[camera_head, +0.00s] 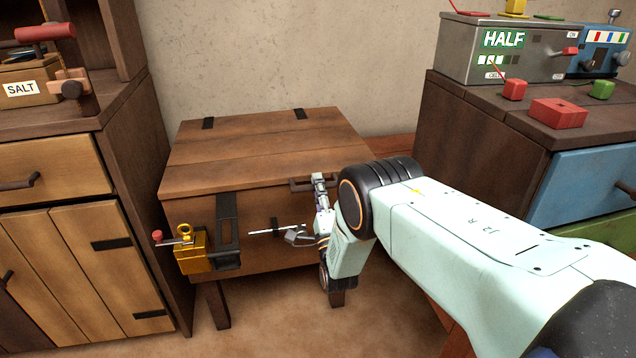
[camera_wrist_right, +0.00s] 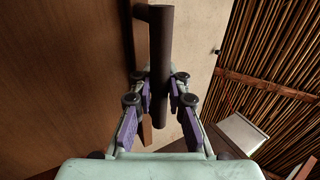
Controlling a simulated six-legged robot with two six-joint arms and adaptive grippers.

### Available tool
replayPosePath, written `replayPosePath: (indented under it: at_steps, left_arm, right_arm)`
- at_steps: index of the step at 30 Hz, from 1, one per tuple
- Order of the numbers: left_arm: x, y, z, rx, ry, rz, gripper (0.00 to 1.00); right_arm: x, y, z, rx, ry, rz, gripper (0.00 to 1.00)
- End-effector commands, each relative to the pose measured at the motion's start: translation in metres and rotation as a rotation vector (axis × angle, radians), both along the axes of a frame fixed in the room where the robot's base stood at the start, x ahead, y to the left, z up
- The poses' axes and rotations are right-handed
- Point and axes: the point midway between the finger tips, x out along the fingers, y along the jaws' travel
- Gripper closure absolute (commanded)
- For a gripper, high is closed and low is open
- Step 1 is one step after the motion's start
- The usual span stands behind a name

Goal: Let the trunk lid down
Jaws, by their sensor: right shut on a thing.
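The wooden trunk (camera_head: 260,262) stands between two cabinets in the head view. Its plank lid (camera_head: 265,150) looks flat over the box; I cannot tell whether a small gap is left under its front edge. A dark bar handle (camera_head: 299,186) is on the lid's front edge, towards the right. My right gripper (camera_head: 319,183) is at this handle. In the right wrist view the fingers (camera_wrist_right: 160,92) are shut on the dark handle bar (camera_wrist_right: 160,45), one on each side. My left gripper is not in view.
A brass lock-like block (camera_head: 193,252) and a dark strap (camera_head: 228,222) are on the trunk's front. The left cabinet (camera_head: 150,190) stands close beside the trunk. The right cabinet (camera_head: 470,140) carries a grey box (camera_head: 510,62) and coloured blocks.

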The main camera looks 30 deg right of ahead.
Motion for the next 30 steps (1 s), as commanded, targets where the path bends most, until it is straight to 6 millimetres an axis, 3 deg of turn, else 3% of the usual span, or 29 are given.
replayPosePath:
  at_steps: [1,15,16,24,30]
  left_arm:
    - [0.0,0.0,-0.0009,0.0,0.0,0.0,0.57]
    - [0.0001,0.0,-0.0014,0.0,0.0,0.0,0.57]
    - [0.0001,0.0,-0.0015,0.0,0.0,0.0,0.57]
    - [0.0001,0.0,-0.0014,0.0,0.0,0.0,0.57]
    - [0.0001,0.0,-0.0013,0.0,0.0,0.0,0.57]
  right_arm:
    - [-0.0057,0.0045,-0.0135,0.0,0.018,0.008,1.0]
    - [-0.0053,0.0053,-0.0172,0.0,0.021,0.01,1.0]
    - [-0.0052,0.0053,-0.0173,0.0,0.021,0.01,0.85]
    - [-0.0047,0.0034,-0.0157,0.0,0.018,0.007,0.62]
    - [-0.004,0.0021,-0.0132,0.0,0.011,0.004,0.61]
